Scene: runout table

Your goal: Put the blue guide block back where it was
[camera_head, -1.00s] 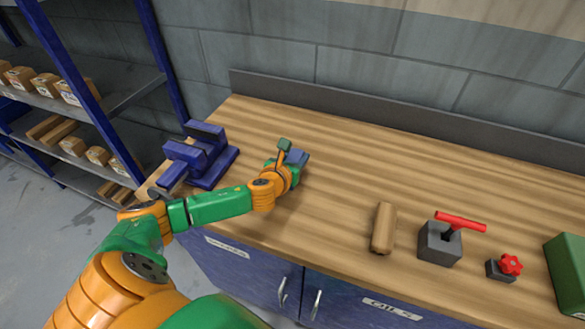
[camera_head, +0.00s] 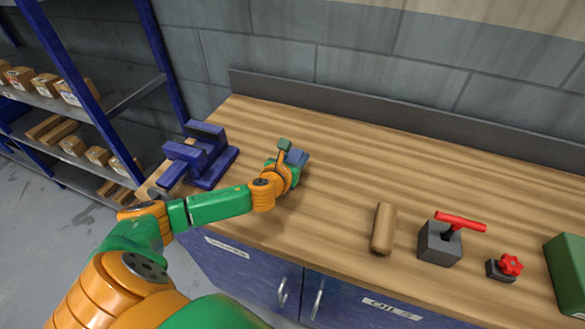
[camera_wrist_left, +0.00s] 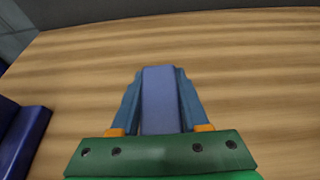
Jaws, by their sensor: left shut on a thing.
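The blue guide block (camera_wrist_left: 160,100) sits between the two fingers of my left gripper (camera_wrist_left: 160,85) in the left wrist view. The fingers are shut on its sides. In the head view the block (camera_head: 298,157) shows partly past my left gripper (camera_head: 292,165), low over or on the wooden table, right of the blue vise. I cannot tell whether the block touches the table. My own wrist hides part of it. My right gripper is not in view.
A blue vise (camera_head: 205,158) stands at the table's left end. A wooden cylinder (camera_head: 383,229), a grey block with a red T-handle (camera_head: 439,243), a small red-knobbed part (camera_head: 502,270) and a green box (camera_head: 568,270) stand on the right. The table's middle (camera_head: 370,165) is clear.

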